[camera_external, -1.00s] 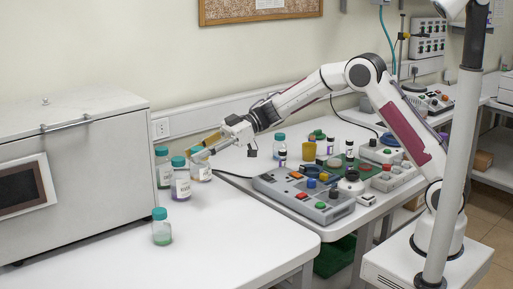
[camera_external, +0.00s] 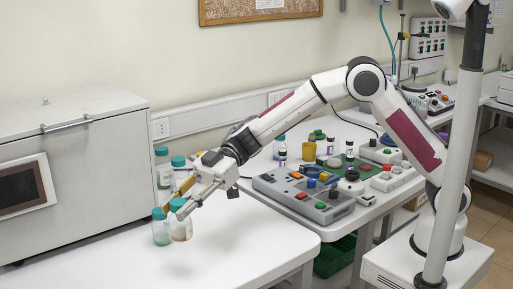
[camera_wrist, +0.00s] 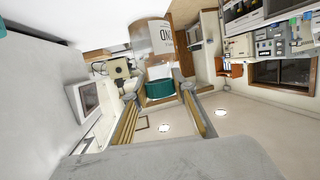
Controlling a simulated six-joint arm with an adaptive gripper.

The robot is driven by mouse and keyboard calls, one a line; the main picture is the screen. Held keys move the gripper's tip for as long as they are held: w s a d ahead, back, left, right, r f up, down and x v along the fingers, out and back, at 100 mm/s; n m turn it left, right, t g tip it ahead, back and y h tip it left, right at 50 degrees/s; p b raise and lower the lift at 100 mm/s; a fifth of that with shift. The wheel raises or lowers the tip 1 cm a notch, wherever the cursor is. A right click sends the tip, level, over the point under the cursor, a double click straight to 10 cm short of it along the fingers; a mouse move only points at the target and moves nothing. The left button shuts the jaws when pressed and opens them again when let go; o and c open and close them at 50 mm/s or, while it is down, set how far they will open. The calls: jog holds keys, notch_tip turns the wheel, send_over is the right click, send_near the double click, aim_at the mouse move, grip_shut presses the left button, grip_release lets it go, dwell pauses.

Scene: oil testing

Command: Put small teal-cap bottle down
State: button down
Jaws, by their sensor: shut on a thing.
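My gripper (camera_external: 178,207) is shut on the teal cap of a small clear bottle (camera_external: 181,230) with amber-brown contents. The bottle hangs roughly upright below the fingers, low over the white bench; I cannot tell whether its base touches. In the wrist view, its teal cap (camera_wrist: 160,89) sits between the fingertips, and its labelled body (camera_wrist: 153,40) extends beyond. Another teal-cap bottle (camera_external: 161,232) with green contents stands just left of it, close or touching in the picture.
Two more teal-cap bottles, one by the cabinet (camera_external: 162,168) and one partly hidden behind my gripper (camera_external: 179,162), stand at the back. A large grey cabinet (camera_external: 75,150) bounds the left. The bench front and right (camera_external: 255,235) are clear. A control box (camera_external: 305,195) stands right.

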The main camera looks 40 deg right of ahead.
aim_at(178, 240)
jog(key=shift+s+a+f, duration=0.1)
jog(key=shift+s+a, duration=0.2)
jog(key=shift+s, duration=0.3)
jog(key=shift+s+a+f, duration=0.1)
jog(key=shift+s+a, duration=0.2)
jog(key=shift+s, duration=0.25)
jog(key=shift+w+d+f, duration=0.1)
jog(key=shift+w, duration=0.25)
jog(key=shift+f, duration=0.1)
jog(key=shift+f, duration=3.05)
jog(key=shift+f, duration=0.1)
jog(key=shift+f, duration=1.75)
jog(key=shift+f, duration=0.2)
